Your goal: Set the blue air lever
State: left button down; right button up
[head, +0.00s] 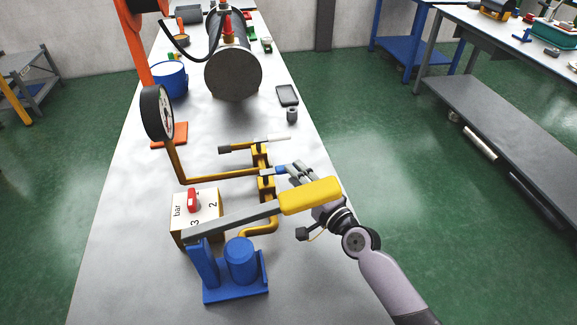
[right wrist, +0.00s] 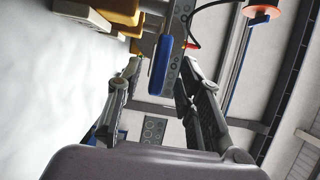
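The blue air lever (head: 280,170) is a short blue handle on the lower valve of the yellow pipe (head: 222,177), pointing right in the head view. My right gripper (head: 291,170) is at the lever's outer end, coming from the right. In the right wrist view the blue lever (right wrist: 161,63) is between the two open fingers, near their tips, with a gap on both sides. I cannot tell how deep it sits between them. My left gripper is not in view.
A pump handle with a yellow grip (head: 310,196) crosses just in front of my right gripper, above a blue pump (head: 241,262). A second valve lever (head: 240,147) lies behind. A dial box with a red knob (head: 192,200) and a round gauge (head: 158,112) stand left.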

aim_at(281, 170)
jog(key=x, duration=0.4)
jog(key=shift+c, duration=0.3)
grip_shut()
dwell(0.6)
